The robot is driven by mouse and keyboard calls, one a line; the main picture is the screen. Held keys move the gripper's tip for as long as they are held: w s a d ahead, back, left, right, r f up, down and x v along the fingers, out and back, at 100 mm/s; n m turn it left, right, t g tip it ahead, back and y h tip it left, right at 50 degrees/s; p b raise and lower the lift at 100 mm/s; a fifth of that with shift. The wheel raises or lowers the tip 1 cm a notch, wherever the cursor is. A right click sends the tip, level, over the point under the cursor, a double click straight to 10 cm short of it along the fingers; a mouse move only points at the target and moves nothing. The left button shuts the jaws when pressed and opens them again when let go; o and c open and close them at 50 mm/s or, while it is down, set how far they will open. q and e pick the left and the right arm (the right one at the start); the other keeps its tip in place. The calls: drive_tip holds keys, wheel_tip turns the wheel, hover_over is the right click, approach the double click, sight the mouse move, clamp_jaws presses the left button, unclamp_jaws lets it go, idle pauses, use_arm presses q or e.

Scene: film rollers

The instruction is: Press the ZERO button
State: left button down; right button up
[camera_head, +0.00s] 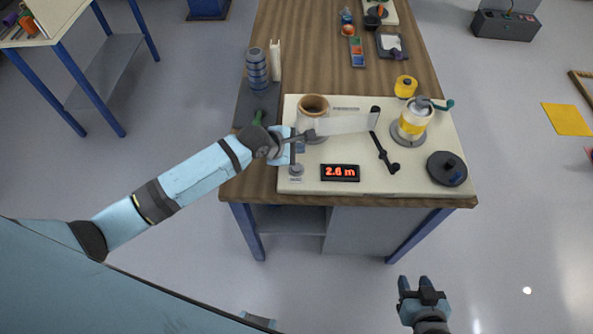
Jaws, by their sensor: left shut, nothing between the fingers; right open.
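A pale board (340,106) on the wooden table holds a black counter display (340,172) with red digits reading 2.6 m. A small round grey knob or button (296,169) sits left of the display; no ZERO label is legible. My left gripper (293,150) is shut and empty above the board's left side, just behind that grey part. Whether it touches anything cannot be told. A small blue patch (300,147) beside the fingers is too small to identify. My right gripper (420,284) is open and empty, in front of the table over the floor.
A brown-rimmed cylinder (313,104), a pale strip (348,124), a black crank (384,154), a yellow-and-white roll (413,121) and a dark disc (446,169) are on the board.

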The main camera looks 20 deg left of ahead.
use_arm(q)
drive_tip(key=b, duration=0.4)
hover_over(297, 168)
wheel_tip(297, 168, down, 4)
drive_tip(key=shift+f, duration=0.1)
drive_tip(key=shift+f+p, duration=0.15)
drive_tip(key=shift+p, duration=0.15)
drive_tip(key=shift+f, duration=0.6)
drive_tip(key=shift+f, duration=0.1)
idle(0.7)
drive_tip(key=shift+f, duration=0.4)
